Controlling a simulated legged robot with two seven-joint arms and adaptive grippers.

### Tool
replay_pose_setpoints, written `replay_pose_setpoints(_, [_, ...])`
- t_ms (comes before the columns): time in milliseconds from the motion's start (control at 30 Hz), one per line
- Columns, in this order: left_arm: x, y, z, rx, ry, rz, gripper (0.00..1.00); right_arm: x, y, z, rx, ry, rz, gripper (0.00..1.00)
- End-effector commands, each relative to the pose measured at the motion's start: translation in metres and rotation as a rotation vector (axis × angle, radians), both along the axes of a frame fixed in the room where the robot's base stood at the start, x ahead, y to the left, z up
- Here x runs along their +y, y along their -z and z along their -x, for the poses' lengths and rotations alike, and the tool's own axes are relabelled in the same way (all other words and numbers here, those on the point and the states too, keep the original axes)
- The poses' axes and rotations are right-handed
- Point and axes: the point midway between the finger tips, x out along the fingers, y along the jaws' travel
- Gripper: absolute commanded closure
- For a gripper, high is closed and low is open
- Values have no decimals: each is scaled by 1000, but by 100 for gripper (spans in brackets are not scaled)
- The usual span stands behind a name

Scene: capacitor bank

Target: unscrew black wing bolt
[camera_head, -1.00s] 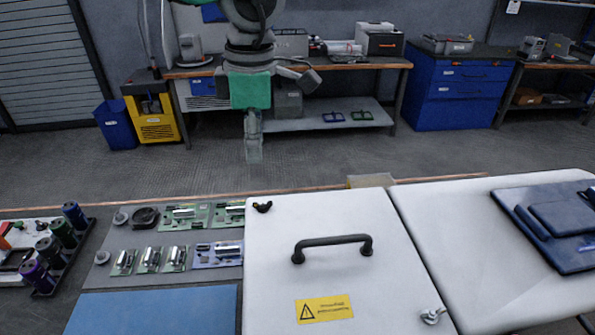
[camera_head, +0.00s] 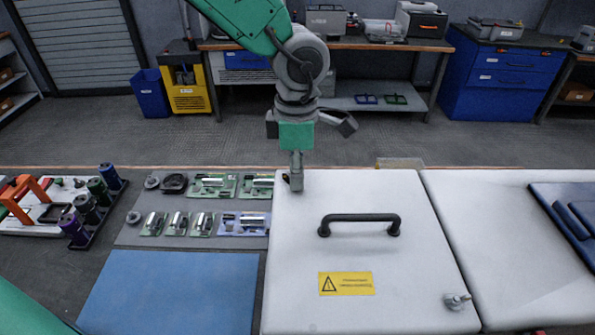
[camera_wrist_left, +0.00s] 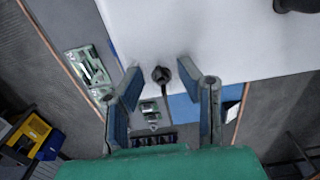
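The black wing bolt (camera_wrist_left: 161,74) sits near the far left corner of the white panel (camera_head: 390,275). In the head view it is mostly hidden by my left gripper (camera_head: 295,183), which hangs pointing down over that corner. In the left wrist view my left gripper (camera_wrist_left: 161,76) is open, with one blue-padded finger on each side of the bolt and a visible gap to both. I cannot tell how far the fingertips are above the panel. My right gripper is not in view.
A dark handle (camera_head: 359,221) rises from the panel, with a yellow warning label (camera_head: 346,284) below it. A silver wing bolt (camera_head: 456,300) is at the near right corner. Circuit boards (camera_head: 240,223) and a blue mat (camera_head: 168,295) lie left. Another white panel (camera_head: 500,230) adjoins right.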

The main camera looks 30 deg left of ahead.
Motion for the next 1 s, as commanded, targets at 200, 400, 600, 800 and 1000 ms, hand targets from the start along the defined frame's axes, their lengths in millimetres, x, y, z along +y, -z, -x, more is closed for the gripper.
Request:
replay_pose_setpoints(200, [0, 4, 0, 1, 0, 0, 68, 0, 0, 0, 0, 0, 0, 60])
replay_pose_setpoints(400, [0, 3, 0, 0, 0, -1, 100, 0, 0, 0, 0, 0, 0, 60])
replay_pose_setpoints(600, [0, 3, 0, 0, -1, -1, 100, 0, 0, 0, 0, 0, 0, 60])
replay_pose_setpoints(800, [1, 2, -1, 0, -29, -1, 100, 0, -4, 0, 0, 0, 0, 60])
replay_pose_setpoints(1000, [1, 0, -2, -1, -125, -1, 100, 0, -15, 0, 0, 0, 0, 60])
